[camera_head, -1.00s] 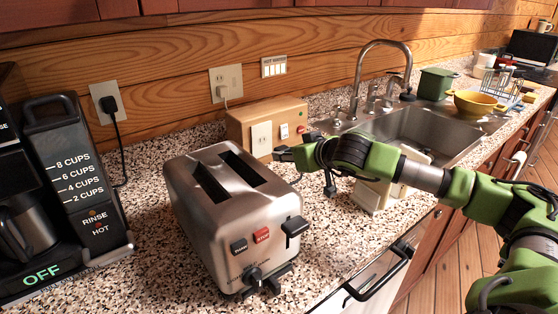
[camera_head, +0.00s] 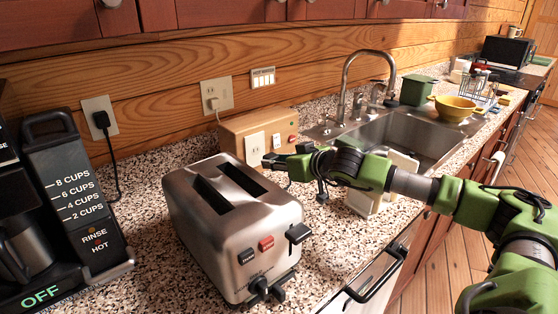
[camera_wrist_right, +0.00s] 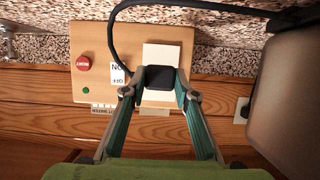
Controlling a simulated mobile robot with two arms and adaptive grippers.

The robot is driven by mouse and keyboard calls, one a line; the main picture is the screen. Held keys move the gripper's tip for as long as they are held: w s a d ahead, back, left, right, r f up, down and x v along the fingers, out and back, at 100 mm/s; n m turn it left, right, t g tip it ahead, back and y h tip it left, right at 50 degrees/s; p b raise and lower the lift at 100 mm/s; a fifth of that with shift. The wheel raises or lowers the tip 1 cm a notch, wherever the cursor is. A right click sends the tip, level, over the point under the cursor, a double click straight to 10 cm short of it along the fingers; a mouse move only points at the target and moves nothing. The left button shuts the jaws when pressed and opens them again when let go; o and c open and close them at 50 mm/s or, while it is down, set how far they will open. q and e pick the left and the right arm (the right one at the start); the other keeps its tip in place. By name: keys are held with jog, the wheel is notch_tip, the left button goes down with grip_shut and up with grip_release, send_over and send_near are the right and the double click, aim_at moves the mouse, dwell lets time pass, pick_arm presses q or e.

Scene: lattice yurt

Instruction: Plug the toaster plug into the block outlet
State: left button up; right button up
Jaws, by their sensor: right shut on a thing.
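The silver toaster (camera_head: 232,230) stands on the speckled counter. Behind it is a wooden block (camera_head: 233,126) with a white outlet plate (camera_head: 255,147) on its front. My right gripper (camera_head: 272,160) is at the front of the block, beside the toaster's far right corner. In the right wrist view, my right gripper (camera_wrist_right: 157,90) is shut on the black toaster plug (camera_wrist_right: 160,77), with its dark cord (camera_wrist_right: 113,50) looping away. The plug overlaps the outlet plate (camera_wrist_right: 160,53) there and hides its sockets; I cannot tell whether it touches. My left gripper is not in view.
The block also carries a red button (camera_wrist_right: 83,63). A coffee maker (camera_head: 50,215) stands at the left. A wall outlet (camera_head: 217,95) with a plug in it is behind the block. The sink (camera_head: 405,135) lies to the right, with a pale object (camera_head: 372,200) under my right arm.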

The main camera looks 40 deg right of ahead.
aim_at(268, 154)
jog(key=w+p, duration=0.2)
jog(key=shift+w+a+r, duration=0.1)
jog(key=shift+w+r, duration=0.05)
jog(key=shift+w, duration=0.2)
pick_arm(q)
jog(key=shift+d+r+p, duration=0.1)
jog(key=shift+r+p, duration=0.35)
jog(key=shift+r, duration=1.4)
pick_arm(e)
jog(key=shift+x, duration=0.85)
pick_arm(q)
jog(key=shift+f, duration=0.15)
pick_arm(e)
jog(key=shift+a+r, duration=0.1)
pick_arm(q)
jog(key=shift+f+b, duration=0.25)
jog(key=shift+b, duration=0.15)
pick_arm(e)
jog(key=shift+r, duration=0.1)
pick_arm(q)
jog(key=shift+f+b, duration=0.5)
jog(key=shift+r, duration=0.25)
pick_arm(e)
jog(key=shift+w, duration=0.6)
jog(key=o, duration=1.1)
